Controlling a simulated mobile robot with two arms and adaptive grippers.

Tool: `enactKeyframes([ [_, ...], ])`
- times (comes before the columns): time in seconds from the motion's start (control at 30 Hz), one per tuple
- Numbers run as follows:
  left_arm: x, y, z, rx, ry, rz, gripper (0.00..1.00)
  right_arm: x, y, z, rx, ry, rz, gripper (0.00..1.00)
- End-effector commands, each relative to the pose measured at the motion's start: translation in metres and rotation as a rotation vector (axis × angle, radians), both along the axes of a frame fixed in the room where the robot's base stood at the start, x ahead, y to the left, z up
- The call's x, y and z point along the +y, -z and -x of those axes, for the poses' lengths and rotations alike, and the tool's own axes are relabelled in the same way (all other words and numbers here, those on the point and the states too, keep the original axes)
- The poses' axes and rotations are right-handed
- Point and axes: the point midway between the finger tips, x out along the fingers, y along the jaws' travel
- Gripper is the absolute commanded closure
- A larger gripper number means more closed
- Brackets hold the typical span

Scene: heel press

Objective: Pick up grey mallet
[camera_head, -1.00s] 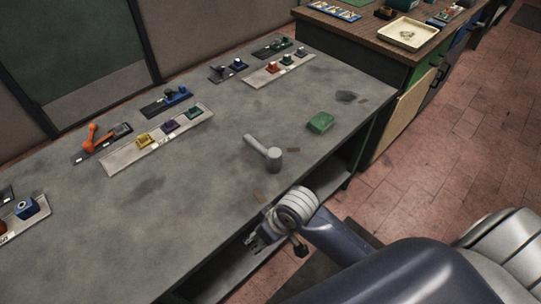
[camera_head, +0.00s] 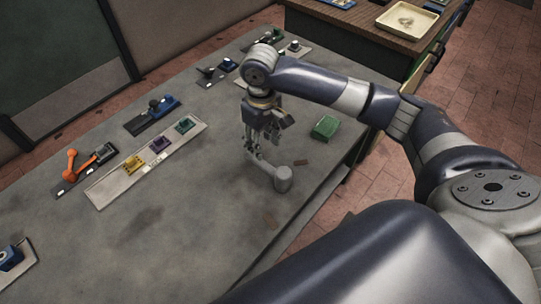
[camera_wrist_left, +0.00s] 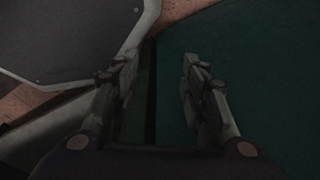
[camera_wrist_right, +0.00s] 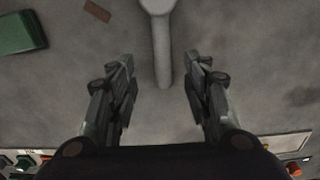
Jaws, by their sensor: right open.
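The grey mallet (camera_head: 283,179) lies on the grey workbench, its round head toward the bench's front edge and its handle running up and left. My right gripper (camera_head: 251,150) points down just above the handle end in the head view. In the right wrist view the mallet handle (camera_wrist_right: 163,60) runs from the top centre down between the two open fingers (camera_wrist_right: 160,85), with no finger touching it. The mallet head is cut off at the top of that view. My left gripper (camera_wrist_left: 158,75) shows only in its own wrist view, open with nothing between its fingers.
A green block (camera_head: 325,127) lies right of the mallet, and it also shows in the right wrist view (camera_wrist_right: 20,33). Racks of coloured pieces (camera_head: 147,160) and an orange-handled tool (camera_head: 72,165) stand along the bench's back. The bench around the mallet is mostly clear.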

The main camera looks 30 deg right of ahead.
Motion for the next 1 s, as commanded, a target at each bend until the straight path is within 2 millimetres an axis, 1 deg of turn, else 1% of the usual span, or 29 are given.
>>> enactKeyframes([
  [0.1, 0.001, -0.002, 0.010, 0.014, -0.001, -0.001, 0.60, -0.001, 0.018, 0.002, 0.008, 0.003, 0.002, 0.55],
  [0.17, 0.001, -0.002, 0.022, 0.031, -0.001, -0.003, 0.60, -0.001, 0.028, 0.002, 0.006, 0.003, 0.002, 0.55],
  [0.2, 0.002, -0.002, 0.032, 0.046, -0.001, -0.004, 0.60, -0.001, 0.034, 0.001, 0.006, 0.003, 0.001, 0.55],
  [0.3, 0.003, -0.002, 0.053, 0.076, -0.001, -0.006, 0.60, 0.000, 0.046, 0.001, 0.004, 0.001, 0.001, 0.55],
  [0.4, 0.004, -0.002, 0.064, 0.091, -0.002, -0.008, 0.60, 0.000, 0.052, 0.001, 0.002, 0.001, 0.001, 0.55],
  [0.47, 0.004, -0.004, 0.064, 0.091, -0.002, -0.008, 0.60, 0.000, 0.056, 0.002, 0.004, 0.001, 0.001, 0.55],
  [0.53, 0.003, -0.008, 0.059, 0.083, -0.001, -0.007, 0.60, 0.000, 0.065, 0.003, 0.005, 0.000, 0.001, 0.55],
  [0.63, 0.002, -0.015, 0.043, 0.061, 0.000, -0.005, 0.60, 0.000, 0.080, 0.004, 0.005, 0.001, 0.002, 0.55],
  [0.7, 0.001, -0.016, 0.030, 0.042, 0.000, -0.002, 0.60, 0.000, 0.091, 0.004, 0.004, 0.001, 0.001, 0.55],
  [0.8, 0.000, -0.018, 0.020, 0.025, 0.000, 0.000, 0.60, 0.000, 0.101, 0.004, 0.003, 0.000, 0.002, 0.55],
  [0.87, -0.001, -0.018, 0.019, 0.025, 0.000, 0.000, 0.60, 0.000, 0.103, 0.004, 0.000, -0.001, 0.001, 0.55],
  [1.0, 0.000, -0.017, 0.025, 0.036, 0.000, -0.001, 0.60, 0.000, 0.104, 0.004, 0.000, -0.001, 0.001, 0.55],
])
